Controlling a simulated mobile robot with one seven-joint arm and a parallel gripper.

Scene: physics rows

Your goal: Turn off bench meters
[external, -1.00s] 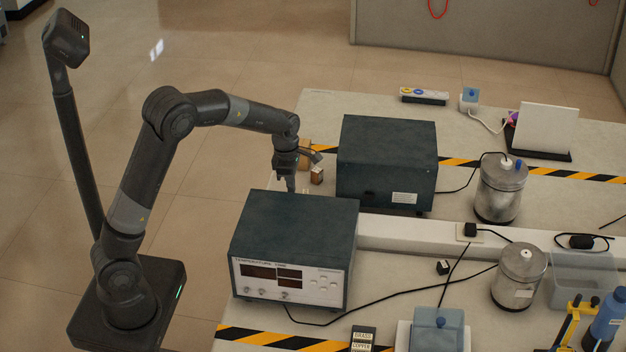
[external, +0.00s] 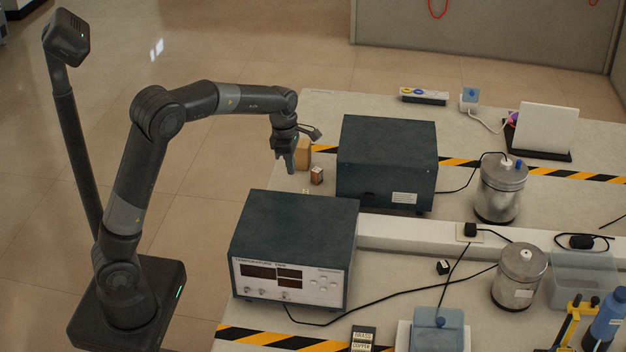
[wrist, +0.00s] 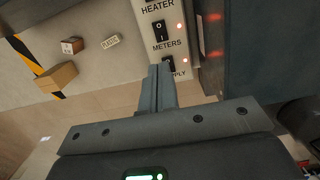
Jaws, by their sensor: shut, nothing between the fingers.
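A pale switch panel (wrist: 150,12) shows at the top of the wrist view, with labels HEATER, METERS and a partly hidden one ending in PPLY. A black rocker switch (wrist: 160,30) sits between HEATER and METERS; a second switch (wrist: 169,64) sits below METERS, partly behind my fingers. A red lamp glows beside each. My gripper (wrist: 160,70) is shut and empty, its tips overlapping the panel's lower part; contact cannot be told. In the external view my gripper (external: 291,168) hangs above the bench, behind the front meter (external: 295,228). Another dark box (external: 387,160) stands farther back.
A tan block (external: 302,152) and a small brown block (external: 317,176) stand near my gripper. Metal canisters (external: 500,190) and black cables lie to the right. In the wrist view, a PLASTIC label (wrist: 110,41) lies on the bench, and a dark housing (wrist: 280,50) stands at right.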

